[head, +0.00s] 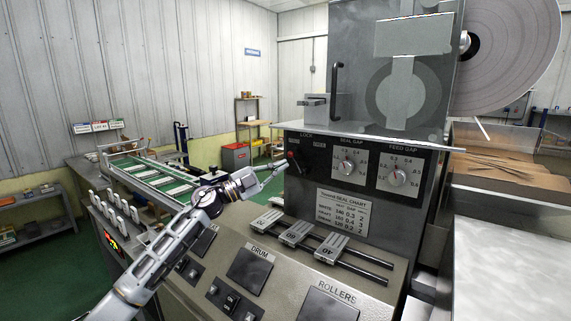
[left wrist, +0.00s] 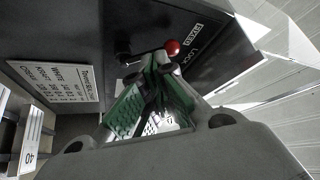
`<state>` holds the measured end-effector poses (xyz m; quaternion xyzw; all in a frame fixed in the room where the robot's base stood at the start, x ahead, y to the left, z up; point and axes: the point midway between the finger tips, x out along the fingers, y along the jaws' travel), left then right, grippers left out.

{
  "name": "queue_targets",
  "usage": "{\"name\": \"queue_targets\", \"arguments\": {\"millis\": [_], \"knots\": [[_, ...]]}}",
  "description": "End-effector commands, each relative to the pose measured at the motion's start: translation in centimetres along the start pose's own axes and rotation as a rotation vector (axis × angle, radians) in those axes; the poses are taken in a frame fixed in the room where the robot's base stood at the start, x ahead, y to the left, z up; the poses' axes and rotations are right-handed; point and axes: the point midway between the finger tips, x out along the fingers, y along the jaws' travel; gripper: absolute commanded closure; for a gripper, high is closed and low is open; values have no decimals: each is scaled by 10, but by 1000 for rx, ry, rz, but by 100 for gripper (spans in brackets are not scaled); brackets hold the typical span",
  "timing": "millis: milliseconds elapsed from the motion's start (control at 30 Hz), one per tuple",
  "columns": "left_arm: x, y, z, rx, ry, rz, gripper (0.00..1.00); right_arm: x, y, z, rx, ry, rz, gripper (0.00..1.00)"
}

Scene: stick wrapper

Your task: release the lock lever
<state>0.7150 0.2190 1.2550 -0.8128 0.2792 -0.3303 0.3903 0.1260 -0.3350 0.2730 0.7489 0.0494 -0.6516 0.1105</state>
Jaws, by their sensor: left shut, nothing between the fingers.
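The lock lever (head: 292,157) is on the dark front panel of the machine, under the word LOCK. In the left wrist view its red ball knob (left wrist: 172,47) stands just beyond my fingertips, with a dark arm running left from it. My left gripper (head: 284,163) is shut and empty, its tips close to the lever. In the left wrist view the green-padded fingers of the left gripper (left wrist: 160,68) meet just below the knob. I cannot tell whether they touch it. My right gripper is not in view.
The seal gap dial (head: 347,168) and feed gap dial (head: 397,178) are right of the lever. A seal chart (head: 343,214) is below them. Sliding blocks on rails (head: 345,257) lie on the console in front. A black handle (head: 335,90) stands above.

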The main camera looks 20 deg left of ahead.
Motion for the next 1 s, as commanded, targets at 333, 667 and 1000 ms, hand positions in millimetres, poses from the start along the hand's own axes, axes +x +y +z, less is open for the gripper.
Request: {"name": "queue_targets", "arguments": {"millis": [333,667,1000], "knots": [[23,-1,0,0,-1,0,100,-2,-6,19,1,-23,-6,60],[25,0,0,0,-1,0,100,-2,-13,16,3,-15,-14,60],[21,-3,2,11,-2,7,100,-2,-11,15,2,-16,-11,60]]}}
